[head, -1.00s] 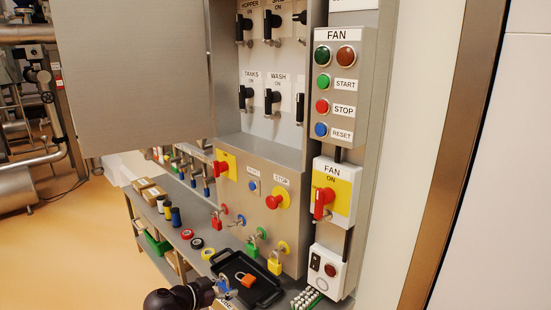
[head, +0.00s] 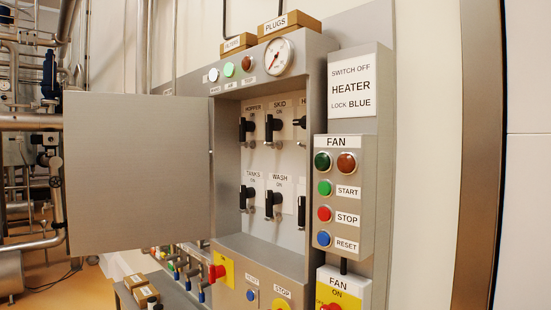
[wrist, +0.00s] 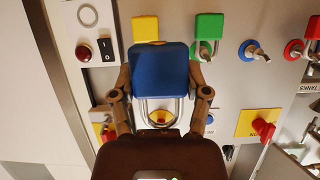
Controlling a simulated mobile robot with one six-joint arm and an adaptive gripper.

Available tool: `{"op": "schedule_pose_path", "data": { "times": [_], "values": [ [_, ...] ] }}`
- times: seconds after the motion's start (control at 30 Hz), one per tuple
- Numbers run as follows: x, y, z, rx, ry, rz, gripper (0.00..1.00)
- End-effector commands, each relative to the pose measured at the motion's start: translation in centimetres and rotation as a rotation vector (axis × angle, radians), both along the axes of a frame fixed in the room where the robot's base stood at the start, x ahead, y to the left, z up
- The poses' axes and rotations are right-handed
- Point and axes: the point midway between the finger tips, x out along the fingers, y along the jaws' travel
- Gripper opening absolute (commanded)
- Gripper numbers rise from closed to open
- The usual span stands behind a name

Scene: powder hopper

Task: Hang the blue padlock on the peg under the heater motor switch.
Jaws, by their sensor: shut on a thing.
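The blue padlock (wrist: 160,68) is held between the fingers of my gripper (wrist: 160,85) in the wrist view, its shackle toward the palm. My gripper is shut on the padlock's sides and is out of the head view. In the head view, a switch (head: 299,126) sits under a label cut off after "H" at the cabinet's right edge; I cannot confirm that it is the heater motor switch. Its peg cannot be made out. A sign (head: 352,87) reads "Switch off HEATER lock BLUE".
The open cabinet door (head: 135,170) stands left of the switches. The fan button box (head: 340,195) juts out at right. In the wrist view, a yellow padlock (wrist: 145,29), a green padlock (wrist: 209,27) and a red padlock (wrist: 313,28) hang near an empty blue hook (wrist: 253,50).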

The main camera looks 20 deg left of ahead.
Motion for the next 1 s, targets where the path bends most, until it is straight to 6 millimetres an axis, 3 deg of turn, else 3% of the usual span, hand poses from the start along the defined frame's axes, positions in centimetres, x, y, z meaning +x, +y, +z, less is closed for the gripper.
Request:
{"op": "schedule_pose_path", "data": {
  "times": [0.27, 1.0],
  "values": [
    [0.5, -0.1, 2.5, 0.000, 0.000, 0.001, 0.11],
    [3.7, -1.0, 14.6, 0.000, 0.002, 0.001, 0.11]
  ]
}}
